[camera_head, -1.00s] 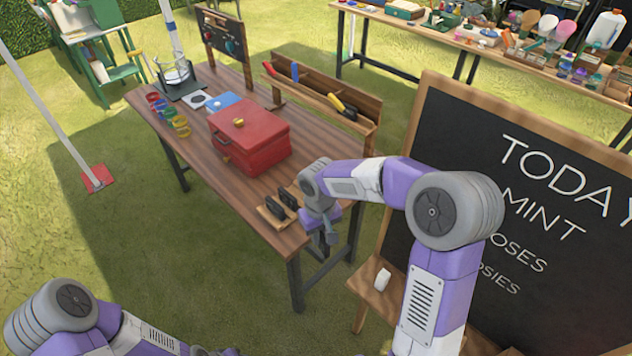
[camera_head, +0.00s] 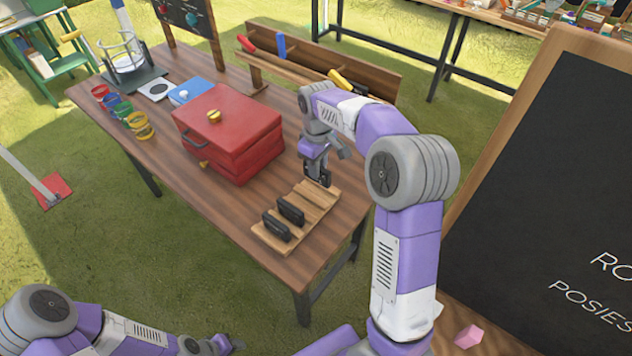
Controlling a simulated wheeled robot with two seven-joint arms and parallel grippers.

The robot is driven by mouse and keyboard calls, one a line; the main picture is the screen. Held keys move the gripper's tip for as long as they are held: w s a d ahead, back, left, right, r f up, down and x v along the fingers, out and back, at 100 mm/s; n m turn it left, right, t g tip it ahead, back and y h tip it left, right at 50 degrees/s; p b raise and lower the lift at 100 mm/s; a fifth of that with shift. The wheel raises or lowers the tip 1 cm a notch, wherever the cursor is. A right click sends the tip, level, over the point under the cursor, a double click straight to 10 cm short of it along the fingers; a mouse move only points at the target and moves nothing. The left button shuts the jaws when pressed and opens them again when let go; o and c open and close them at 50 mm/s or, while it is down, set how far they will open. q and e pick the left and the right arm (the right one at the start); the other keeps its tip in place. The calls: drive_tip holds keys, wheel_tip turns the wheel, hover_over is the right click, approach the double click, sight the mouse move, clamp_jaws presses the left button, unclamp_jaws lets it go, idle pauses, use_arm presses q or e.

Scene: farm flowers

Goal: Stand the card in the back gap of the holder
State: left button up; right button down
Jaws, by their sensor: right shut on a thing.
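The wooden holder (camera_head: 318,197) lies near the table's front right corner. Two black cards stand in it, one in the middle (camera_head: 291,209) and one nearer the front (camera_head: 275,225). My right gripper (camera_head: 319,178) points down over the back end of the holder, behind both standing cards. It is shut on a small dark piece, likely the card, mostly hidden between the fingers. I cannot tell whether this piece touches the holder. My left gripper (camera_head: 222,344) is low at the bottom edge, away from the table; its jaws are too small to read.
A red box (camera_head: 230,135) stands left of the holder, with a blue box (camera_head: 190,92) and coloured rings (camera_head: 125,112) beyond. A wooden rack (camera_head: 330,58) with tools runs along the far side. A chalkboard (camera_head: 560,170) stands at the right.

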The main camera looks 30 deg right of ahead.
drive_tip(key=shift+w+f+b, duration=0.1)
drive_tip(key=shift+f+b, duration=0.8)
drive_tip(key=shift+f, duration=1.7)
drive_tip(key=shift+f, duration=0.2)
drive_tip(key=c, duration=1)
unclamp_jaws()
wheel_tip(320, 180, up, 12)
drive_tip(key=p, duration=0.4)
drive_tip(key=shift+r, duration=0.2)
